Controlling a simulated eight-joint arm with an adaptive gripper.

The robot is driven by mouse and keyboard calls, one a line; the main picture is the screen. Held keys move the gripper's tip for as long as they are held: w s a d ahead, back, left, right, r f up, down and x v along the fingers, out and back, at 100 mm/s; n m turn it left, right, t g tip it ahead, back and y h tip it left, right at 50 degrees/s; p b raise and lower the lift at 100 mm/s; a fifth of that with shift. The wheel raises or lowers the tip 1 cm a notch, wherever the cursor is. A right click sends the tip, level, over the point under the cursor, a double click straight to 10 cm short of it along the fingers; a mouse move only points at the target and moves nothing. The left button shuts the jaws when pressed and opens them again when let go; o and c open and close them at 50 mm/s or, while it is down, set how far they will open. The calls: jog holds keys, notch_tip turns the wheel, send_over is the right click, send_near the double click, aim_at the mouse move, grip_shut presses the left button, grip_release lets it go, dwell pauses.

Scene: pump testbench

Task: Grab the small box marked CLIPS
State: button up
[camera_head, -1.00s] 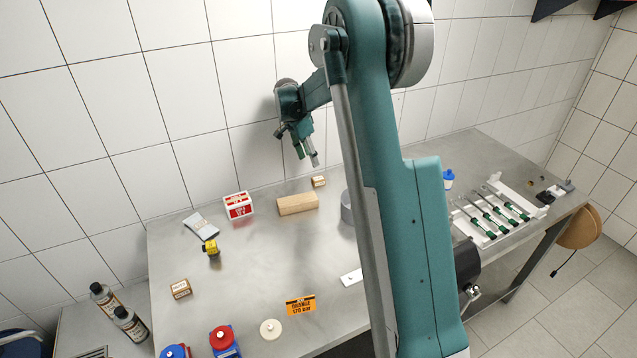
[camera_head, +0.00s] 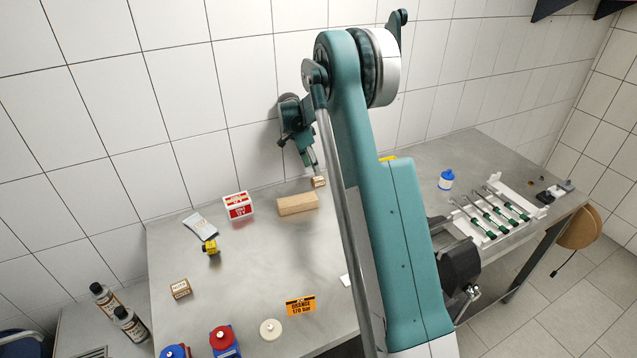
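A small brown box with a pale label (camera_head: 319,182) stands at the back of the steel table, near the tiled wall. A similar small brown box (camera_head: 181,289) stands at the table's left side. The lettering on both is too small to read, so I cannot tell which is marked CLIPS. My gripper (camera_head: 312,167) points down just above the back box, its fingertips close to the top. Whether they touch the box, and how far the fingers are apart, I cannot tell.
A wooden block (camera_head: 298,204) lies just in front of the back box, with a red and white box (camera_head: 237,206) to its left. An orange sign (camera_head: 301,306) stands near the front. A blue-capped bottle (camera_head: 446,180) and a white tool rack (camera_head: 492,217) are at right.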

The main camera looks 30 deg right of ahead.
aim_at(318, 179)
jog(key=shift+x, duration=1.2)
jog(key=shift+x, duration=2.65)
jog(key=shift+a, duration=0.15)
jog(key=c, duration=0.9)
